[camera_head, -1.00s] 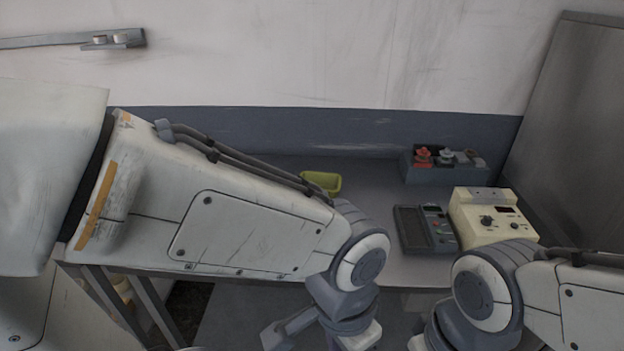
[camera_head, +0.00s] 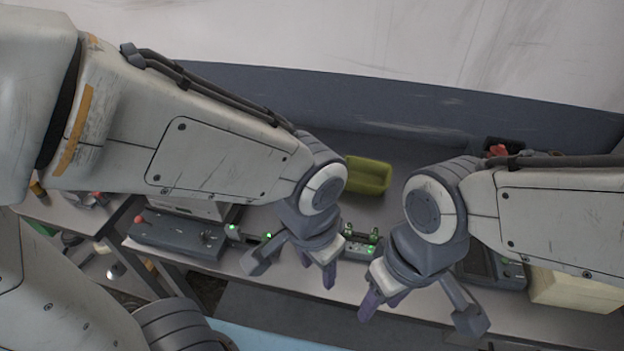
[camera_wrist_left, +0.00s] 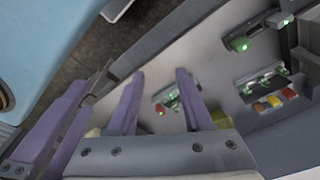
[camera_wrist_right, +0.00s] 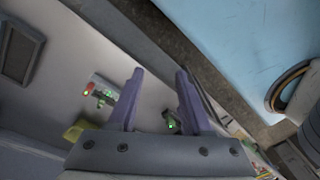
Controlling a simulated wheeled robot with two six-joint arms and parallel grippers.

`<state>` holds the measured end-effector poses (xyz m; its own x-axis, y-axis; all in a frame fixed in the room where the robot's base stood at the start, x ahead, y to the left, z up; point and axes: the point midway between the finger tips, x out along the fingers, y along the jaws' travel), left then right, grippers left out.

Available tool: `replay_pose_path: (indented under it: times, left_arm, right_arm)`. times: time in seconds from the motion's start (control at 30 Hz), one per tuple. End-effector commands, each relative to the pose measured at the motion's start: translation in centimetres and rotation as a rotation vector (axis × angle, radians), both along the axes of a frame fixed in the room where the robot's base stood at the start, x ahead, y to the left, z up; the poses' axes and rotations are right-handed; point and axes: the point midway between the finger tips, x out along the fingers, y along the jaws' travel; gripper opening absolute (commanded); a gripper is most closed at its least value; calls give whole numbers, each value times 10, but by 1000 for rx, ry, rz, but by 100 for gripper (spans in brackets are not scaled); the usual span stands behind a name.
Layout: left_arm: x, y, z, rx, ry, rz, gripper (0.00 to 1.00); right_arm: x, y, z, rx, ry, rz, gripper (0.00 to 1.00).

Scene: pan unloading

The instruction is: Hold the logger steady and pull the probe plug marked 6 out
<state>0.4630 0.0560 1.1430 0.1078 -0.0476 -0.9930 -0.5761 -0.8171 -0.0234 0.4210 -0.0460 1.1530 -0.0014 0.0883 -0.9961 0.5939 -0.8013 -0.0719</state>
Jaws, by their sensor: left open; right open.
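A small grey device with green lights (camera_head: 360,246) lies on the bench between my two grippers in the head view. Another lit device (camera_head: 248,236) lies to its left, partly behind my left arm. In the left wrist view, a lit device (camera_wrist_left: 176,98) and one with red, yellow and orange parts (camera_wrist_left: 266,102) show on the bench. A lit device (camera_wrist_right: 100,92) shows in the right wrist view. I cannot tell which is the logger or read a 6. My left gripper (camera_head: 318,268) and right gripper (camera_head: 382,302) are open, empty and apart from these devices.
A yellow-green bin (camera_head: 368,175) stands at the back of the bench. A dark box with a red knob (camera_head: 175,234) is at the left. A cream instrument (camera_head: 575,291) and a dark meter (camera_head: 480,268) are at the right, partly behind my right arm.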

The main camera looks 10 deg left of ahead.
Motion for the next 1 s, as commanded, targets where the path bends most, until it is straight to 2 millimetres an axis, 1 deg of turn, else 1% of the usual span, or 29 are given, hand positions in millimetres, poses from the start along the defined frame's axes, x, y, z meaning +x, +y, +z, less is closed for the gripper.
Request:
replay_pose_path:
  times: [0.03, 0.07, 0.1, 0.17, 0.2, 0.3, 0.33, 0.43, 0.53, 0.57, 0.6, 0.67, 0.7, 0.77, 0.87, 0.97, 1.0]
  left_arm:
    - [26, 7, 7, 27, -54, 17, 50]
    - [44, 10, 8, 38, -96, 22, 50]
    - [68, 16, 10, 50, -150, 25, 50]
    - [103, 22, 10, 52, -224, 15, 50]
    - [124, 25, 10, 41, -265, 0, 50]
    - [161, 25, 3, -18, -325, -56, 50]
    - [168, 24, 0, -41, -331, -74, 50]
    - [180, 16, -11, -132, -324, -133, 50]
    - [181, 10, -21, -209, -300, -173, 50]
    - [181, 8, -23, -227, -292, -182, 50]
    - [180, 6, -25, -245, -283, -191, 50]
    - [179, 4, -27, -264, -276, -200, 50]
    - [178, 3, -28, -271, -273, -204, 50]
    - [178, 2, -29, -276, -272, -208, 50]
    - [178, 2, -29, -275, -273, -209, 50]
    - [178, 1, -29, -274, -273, -210, 50]
    - [178, 1, -29, -273, -274, -210, 50]
  right_arm:
    - [0, 0, 15, 1, -1, 1, 50]
    - [0, 0, 21, 1, -1, 1, 50]
    - [0, 0, 29, 1, -1, 2, 50]
    - [0, 0, 40, 1, -1, 3, 50]
    - [0, 0, 48, 1, -1, 3, 50]
    - [0, 0, 64, 1, -1, 5, 50]
    - [0, 0, 68, 0, 0, 5, 50]
    - [0, 0, 79, 0, -1, 6, 50]
    - [0, 0, 85, 0, -1, 7, 50]
    - [0, 0, 87, 0, -1, 7, 58]
    - [0, 0, 87, 0, -1, 7, 73]
    - [0, 0, 88, 0, -1, 7, 96]
    - [0, 0, 88, 0, -1, 7, 100]
    - [2, 0, 87, -1, -2, 11, 100]
    - [11, 2, 84, -6, -3, 36, 100]
    - [31, 8, 78, -16, -9, 94, 100]
    - [42, 9, 74, -20, -13, 127, 100]
